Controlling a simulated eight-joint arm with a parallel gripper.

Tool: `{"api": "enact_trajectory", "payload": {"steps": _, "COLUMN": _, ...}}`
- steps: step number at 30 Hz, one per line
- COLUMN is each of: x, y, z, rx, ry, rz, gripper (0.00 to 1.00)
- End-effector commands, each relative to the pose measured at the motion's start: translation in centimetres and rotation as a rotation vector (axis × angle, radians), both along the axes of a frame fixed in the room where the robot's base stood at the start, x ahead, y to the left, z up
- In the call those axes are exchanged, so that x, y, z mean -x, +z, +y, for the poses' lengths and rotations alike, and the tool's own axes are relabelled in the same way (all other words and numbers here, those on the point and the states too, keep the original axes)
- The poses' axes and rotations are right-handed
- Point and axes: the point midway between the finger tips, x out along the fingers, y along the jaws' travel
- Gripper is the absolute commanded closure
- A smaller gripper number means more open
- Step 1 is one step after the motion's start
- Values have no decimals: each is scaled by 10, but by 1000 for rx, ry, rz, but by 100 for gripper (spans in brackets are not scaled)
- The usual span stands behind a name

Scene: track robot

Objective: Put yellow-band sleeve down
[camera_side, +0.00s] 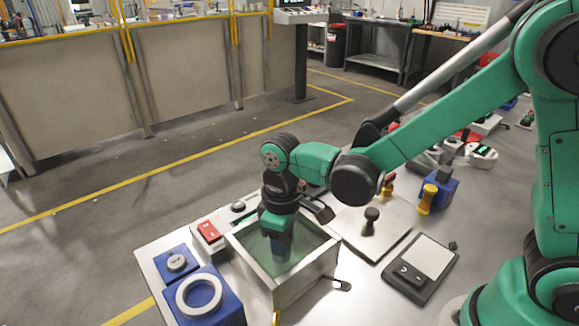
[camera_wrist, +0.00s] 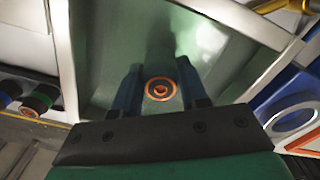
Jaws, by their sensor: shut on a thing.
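My gripper (camera_side: 282,250) points down into an open-topped, light metal box with a greenish inside (camera_side: 308,272). In the wrist view my gripper (camera_wrist: 160,90) has its two dark fingers on either side of a small round piece with orange rings (camera_wrist: 160,89), seen end-on. I take this piece to be the sleeve, held between the fingers; no yellow band can be made out on it. In the side view the piece is hidden by the fingers and the box wall. I cannot tell whether it touches the box floor.
Left of the box are a red switch (camera_side: 208,231) and blue blocks, one with a white ring (camera_side: 199,296). On the right are a light plate with a dark knob (camera_side: 372,218), a scale (camera_side: 421,267) and a blue block with a yellow piece (camera_side: 427,199). The box walls surround my gripper closely.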

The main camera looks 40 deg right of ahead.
Motion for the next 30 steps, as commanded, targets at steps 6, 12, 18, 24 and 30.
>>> {"api": "enact_trajectory", "payload": {"steps": 6, "x": 0, "y": -3, "z": 0, "rx": 0, "ry": 0, "rz": 0, "gripper": 100}}
{"api": "enact_trajectory", "payload": {"steps": 12, "x": 0, "y": -6, "z": 0, "rx": 0, "ry": 0, "rz": 0, "gripper": 100}}
{"api": "enact_trajectory", "payload": {"steps": 18, "x": 0, "y": -6, "z": 0, "rx": 0, "ry": 0, "rz": 0, "gripper": 31}}
{"api": "enact_trajectory", "payload": {"steps": 24, "x": 0, "y": -6, "z": 0, "rx": 0, "ry": 0, "rz": 0, "gripper": 31}}
{"api": "enact_trajectory", "payload": {"steps": 30, "x": 0, "y": 6, "z": 0, "rx": 0, "ry": 0, "rz": 0, "gripper": 31}}
